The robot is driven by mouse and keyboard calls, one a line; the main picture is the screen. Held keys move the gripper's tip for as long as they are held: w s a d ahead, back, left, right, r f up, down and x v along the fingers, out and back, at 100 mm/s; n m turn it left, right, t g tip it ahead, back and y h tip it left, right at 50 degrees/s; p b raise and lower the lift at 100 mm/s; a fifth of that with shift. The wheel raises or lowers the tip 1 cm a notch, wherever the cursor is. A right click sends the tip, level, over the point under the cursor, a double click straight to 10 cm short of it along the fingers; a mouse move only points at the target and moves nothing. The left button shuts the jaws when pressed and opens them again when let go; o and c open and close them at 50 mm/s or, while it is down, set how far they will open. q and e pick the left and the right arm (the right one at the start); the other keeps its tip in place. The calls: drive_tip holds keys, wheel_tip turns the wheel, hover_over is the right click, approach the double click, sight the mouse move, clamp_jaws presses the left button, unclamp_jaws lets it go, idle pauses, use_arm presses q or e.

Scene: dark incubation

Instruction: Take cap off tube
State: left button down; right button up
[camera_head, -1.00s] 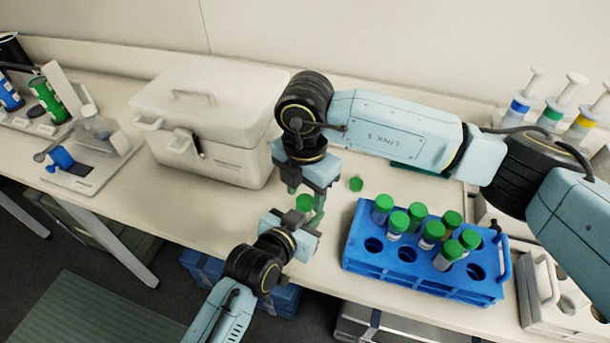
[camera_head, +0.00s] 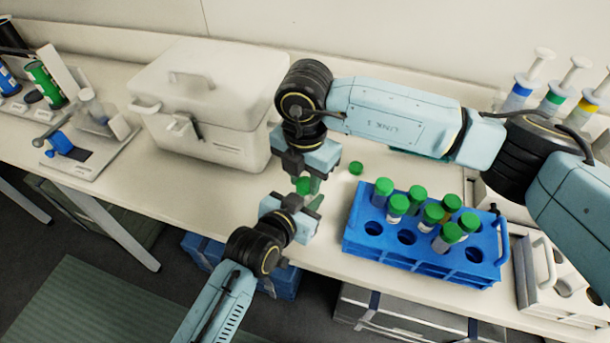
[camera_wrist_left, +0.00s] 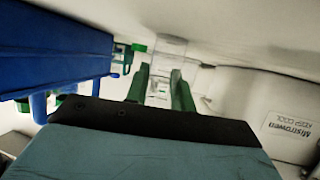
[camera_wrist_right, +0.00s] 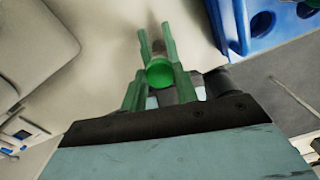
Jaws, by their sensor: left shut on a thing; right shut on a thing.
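A green cap (camera_head: 303,186) sits between my two grippers in front of the white box; it also shows in the right wrist view (camera_wrist_right: 159,72). My right gripper (camera_head: 309,182) comes from above and is shut on the cap, a finger on each side. My left gripper (camera_head: 304,204) comes from below, close to the right one, and is shut on a clear tube (camera_wrist_left: 160,90). The tube is mostly hidden in the head view. Whether cap and tube still touch cannot be told.
A blue rack (camera_head: 415,262) with several green-capped tubes stands right of the grippers. A loose green cap (camera_head: 356,168) lies on the table behind it. A white box (camera_head: 205,105) stands at the back left. The table's front edge is just below the grippers.

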drive_tip(key=n, duration=0.5)
drive_tip(key=o, duration=1.1)
drive_tip(key=shift+r, duration=0.1)
